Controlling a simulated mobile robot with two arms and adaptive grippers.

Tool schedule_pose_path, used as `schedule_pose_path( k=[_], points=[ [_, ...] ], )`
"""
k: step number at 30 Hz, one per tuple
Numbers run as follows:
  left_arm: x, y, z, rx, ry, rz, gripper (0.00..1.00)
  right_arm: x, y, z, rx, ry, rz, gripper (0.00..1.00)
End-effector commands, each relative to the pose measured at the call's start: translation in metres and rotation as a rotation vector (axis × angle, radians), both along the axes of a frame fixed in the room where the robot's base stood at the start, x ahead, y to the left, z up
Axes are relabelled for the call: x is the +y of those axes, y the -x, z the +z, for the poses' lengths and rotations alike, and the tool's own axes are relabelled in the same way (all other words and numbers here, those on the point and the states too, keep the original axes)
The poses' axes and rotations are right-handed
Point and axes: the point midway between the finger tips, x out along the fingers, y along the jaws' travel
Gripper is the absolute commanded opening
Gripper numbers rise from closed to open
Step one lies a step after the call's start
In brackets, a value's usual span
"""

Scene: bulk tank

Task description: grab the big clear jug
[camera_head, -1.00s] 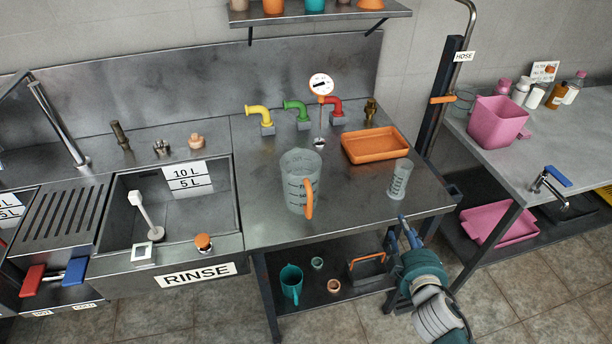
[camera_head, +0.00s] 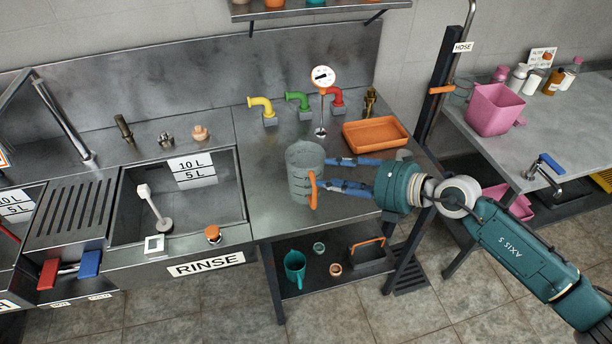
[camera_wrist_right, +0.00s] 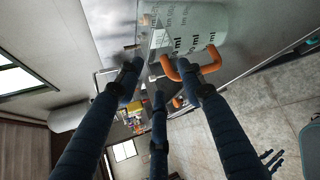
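The big clear jug (camera_head: 303,163) stands upright on the steel worktop, with dark markings and an orange handle (camera_head: 312,190) facing the front right. My right gripper (camera_head: 328,172) has come in from the right, its blue fingers spread apart, with their tips close to the jug's right side and handle. In the right wrist view the jug (camera_wrist_right: 196,22) is at the top, and its orange handle (camera_wrist_right: 190,70) lies by the tips of the open fingers (camera_wrist_right: 158,75). I cannot tell whether any finger touches it. My left gripper is not in view.
An orange tray (camera_head: 375,133) lies behind my right gripper. Yellow, green and red taps (camera_head: 298,100) and a round gauge (camera_head: 322,77) stand behind the jug. The rinse sink (camera_head: 200,205) is to the left. A lower shelf holds a teal jug (camera_head: 295,268).

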Motion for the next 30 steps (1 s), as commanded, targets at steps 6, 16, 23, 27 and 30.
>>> schedule_pose_path(
  k=[6,16,23,27,30],
  points=[
    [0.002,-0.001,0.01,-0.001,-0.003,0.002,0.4,0.016,-0.007,-0.008,0.002,-0.002,0.0,0.38],
    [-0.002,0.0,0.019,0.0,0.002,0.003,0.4,0.045,-0.023,-0.028,-0.001,-0.001,0.0,0.38],
    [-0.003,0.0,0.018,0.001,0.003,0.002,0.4,0.044,-0.023,-0.028,-0.001,-0.001,0.0,0.34],
    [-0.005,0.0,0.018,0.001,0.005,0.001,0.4,0.044,-0.023,-0.028,-0.001,-0.001,0.0,0.06],
    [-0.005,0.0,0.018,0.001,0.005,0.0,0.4,0.044,-0.023,-0.029,0.0,0.0,0.0,0.0]
  ],
)
